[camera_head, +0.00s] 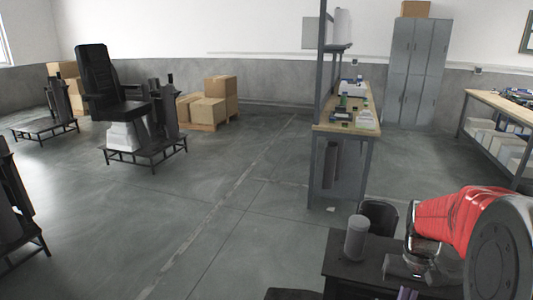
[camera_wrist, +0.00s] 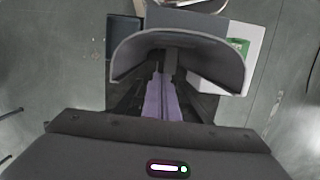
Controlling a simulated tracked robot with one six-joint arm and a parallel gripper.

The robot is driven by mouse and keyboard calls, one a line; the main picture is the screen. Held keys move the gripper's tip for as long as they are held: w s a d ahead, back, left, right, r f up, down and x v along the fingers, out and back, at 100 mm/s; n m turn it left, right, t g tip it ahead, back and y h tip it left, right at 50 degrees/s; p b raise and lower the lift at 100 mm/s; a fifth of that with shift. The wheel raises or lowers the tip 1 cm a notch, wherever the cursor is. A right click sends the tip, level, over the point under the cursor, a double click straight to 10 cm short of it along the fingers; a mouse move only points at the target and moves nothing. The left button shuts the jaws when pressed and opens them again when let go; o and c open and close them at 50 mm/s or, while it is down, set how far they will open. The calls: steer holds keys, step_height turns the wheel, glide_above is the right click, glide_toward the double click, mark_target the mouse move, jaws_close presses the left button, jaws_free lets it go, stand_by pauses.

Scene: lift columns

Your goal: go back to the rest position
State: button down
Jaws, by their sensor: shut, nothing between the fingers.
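My gripper (camera_wrist: 161,98) shows in the wrist view as two purple fingers lying side by side, shut with nothing between them. In the head view a small purple part of my gripper (camera_head: 406,293) shows at the bottom edge, low and right of centre. My red arm comes in from the right edge and is bent down toward it. The rest of the gripper is cut off by the frame. No object is held.
A wooden-topped workbench (camera_head: 352,115) with small items stands at centre right, grey lockers (camera_head: 417,70) behind it. A loaded shelf table (camera_head: 503,108) is at the right. A black chair (camera_head: 100,80) on a lift column and cardboard boxes (camera_head: 208,110) stand left. The middle floor is clear.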

steer(key=s+a+r+n+t, duration=0.2)
steer(key=a+r, duration=0.4)
steer(key=a, duration=0.3)
steer(key=s+a+r+n+t, duration=0.2)
steer(key=s+a+r+t, duration=0.3)
steer(key=a, duration=0.4)
steer(key=shift+s+r+t+h, duration=0.35)
steer(key=shift+s+r, duration=0.5)
steer(key=shift+s, duration=0.4)
